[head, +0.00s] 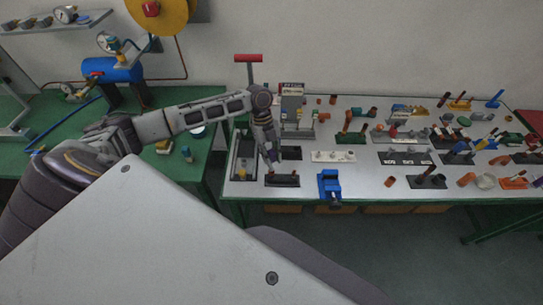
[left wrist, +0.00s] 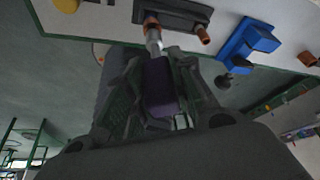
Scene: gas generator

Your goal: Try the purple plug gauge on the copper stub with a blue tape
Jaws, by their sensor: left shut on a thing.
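My left gripper (head: 271,160) reaches down over the front left of the grey table. In the left wrist view its fingers (left wrist: 160,98) are shut on the purple plug gauge (left wrist: 160,88). The gauge's silver tip (left wrist: 153,38) points at a copper stub (left wrist: 151,22) on a dark block (left wrist: 178,13); I cannot tell whether they touch. A second copper stub (left wrist: 203,35) stands on the same block. The block also shows in the head view (head: 284,181) below my gripper. I cannot make out blue tape on either stub. My right gripper is out of view.
A blue vise (head: 329,186) stands right of the block at the table's front edge. A white plate with fittings (head: 333,156) lies behind it. A dark tray (head: 243,168) is on the left. Several fixtures and loose pipe pieces crowd the right side.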

